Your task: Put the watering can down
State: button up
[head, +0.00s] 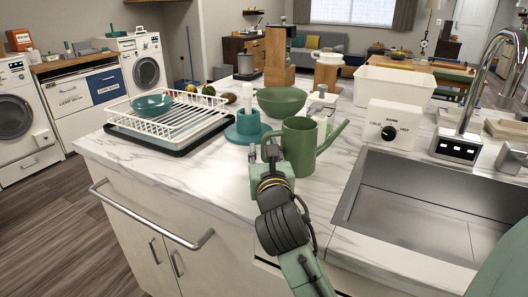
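The green watering can (300,148) is upright above or on the front part of the marble counter, left of the sink. Its spout points up to the right and its handle loop (265,148) is on the left. My gripper (262,160) is at the handle side, with a grey finger just left of the loop. The other finger is not clear against the can. I cannot tell whether the fingers are closed on the handle, or whether the can's base touches the counter (215,171).
A white dish rack (170,116) is at left. The sink (420,200), a white control box (394,124) and a faucet (466,120) are at right. Bare counter lies front left.

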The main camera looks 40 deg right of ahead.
jog(key=shift+r, duration=0.15)
jog(key=b+v, duration=0.1)
jog(key=v, duration=0.1)
jog(key=b+v, duration=0.2)
jog(key=v, duration=0.1)
jog(key=shift+s+a+f, duration=0.15)
jog(key=shift+s+f, duration=0.15)
jog(key=shift+s+a+f+b, duration=0.15)
jog(key=shift+s+b, duration=0.15)
jog(key=shift+b, duration=0.5)
jog(key=b, duration=0.3)
jog(key=shift+s+f, duration=0.1)
jog(key=shift+s, duration=0.25)
jog(key=s+a+b, duration=0.1)
jog(key=b, duration=0.3)
jog(key=shift+s+a+b, duration=0.2)
jog(key=shift+a+b, duration=0.05)
jog(key=shift+b, duration=0.15)
jog(key=shift+s+a+r+b, duration=0.25)
jog(key=shift+s+a, duration=0.15)
jog(key=shift+s, duration=0.25)
jog(key=shift+s+a+r+b, duration=0.15)
jog(key=shift+s+a+r, duration=0.2)
jog(key=shift+s, duration=0.35)
jog(key=shift+a+f, duration=0.1)
jog(key=shift+f, duration=0.05)
